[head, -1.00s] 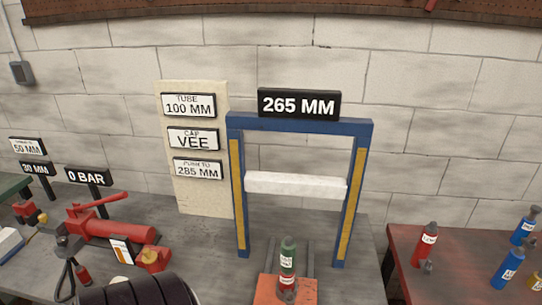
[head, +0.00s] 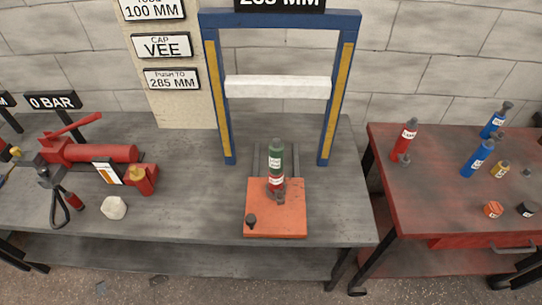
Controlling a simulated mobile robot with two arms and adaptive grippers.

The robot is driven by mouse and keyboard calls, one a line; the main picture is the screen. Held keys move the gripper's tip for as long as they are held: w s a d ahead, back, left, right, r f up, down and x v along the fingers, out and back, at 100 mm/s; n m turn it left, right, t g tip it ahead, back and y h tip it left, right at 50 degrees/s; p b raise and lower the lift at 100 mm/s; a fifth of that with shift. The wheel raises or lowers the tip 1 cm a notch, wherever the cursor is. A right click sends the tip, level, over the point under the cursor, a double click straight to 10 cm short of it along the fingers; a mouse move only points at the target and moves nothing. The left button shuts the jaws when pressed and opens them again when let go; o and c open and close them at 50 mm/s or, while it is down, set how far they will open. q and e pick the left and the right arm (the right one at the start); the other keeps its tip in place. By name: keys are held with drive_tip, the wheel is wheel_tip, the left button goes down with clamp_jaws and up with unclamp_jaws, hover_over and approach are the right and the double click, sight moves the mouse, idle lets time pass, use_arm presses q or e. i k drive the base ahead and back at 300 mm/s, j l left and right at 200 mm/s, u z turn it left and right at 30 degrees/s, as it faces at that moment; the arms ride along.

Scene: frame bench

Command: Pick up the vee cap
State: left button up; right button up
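I cannot tell for certain which piece is the vee cap. Small cap-like pieces lie on the red table at the right: an orange one (head: 493,209), a black one (head: 526,209) and a small grey one (head: 527,172). A small dark piece (head: 251,221) sits at the front left of the orange plate (head: 290,227). A green and red cylinder (head: 276,167) stands upright on that plate, under the blue frame (head: 281,20). A sign (head: 162,46) on the board reads "CAP VEE". Neither of my grippers shows.
A red pump (head: 100,153) and a pale lump (head: 114,208) are on the bench's left.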

sight(493, 209)
drive_tip(key=z, duration=1.75)
